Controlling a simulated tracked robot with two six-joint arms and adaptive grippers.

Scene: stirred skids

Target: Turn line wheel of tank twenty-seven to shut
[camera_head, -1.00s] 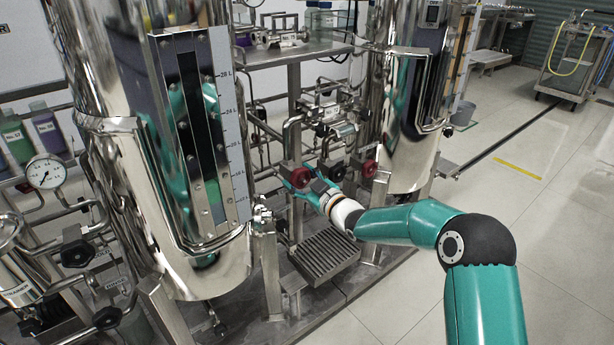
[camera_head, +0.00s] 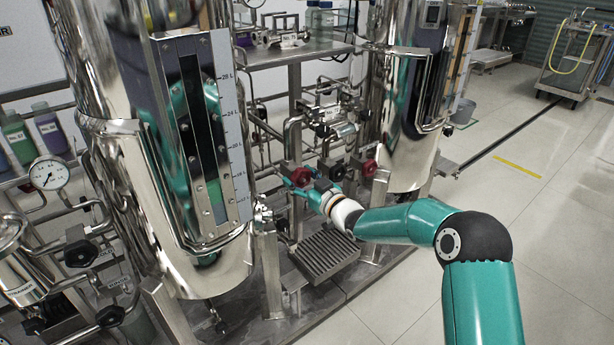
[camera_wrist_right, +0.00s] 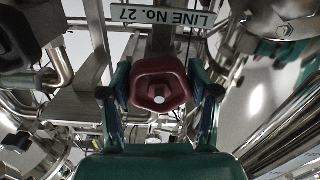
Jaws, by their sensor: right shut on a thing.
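The red line wheel (camera_wrist_right: 158,82) sits between the two fingers of my right gripper (camera_wrist_right: 160,98) in the right wrist view. A plate (camera_wrist_right: 155,15) above it reads "LINE No. 27" and appears upside down. The fingers are shut on the wheel's two sides. In the head view the same red wheel (camera_head: 300,177) is low between the two tanks, partly hidden by my right gripper (camera_head: 304,182). My left gripper is in neither view.
A dark wheel (camera_head: 337,171) and another red wheel (camera_head: 369,169) are just right of the held one. A large steel tank (camera_head: 115,175) stands close on the left and another (camera_head: 405,120) on the right. A grated step (camera_head: 325,255) lies below; open floor is at right.

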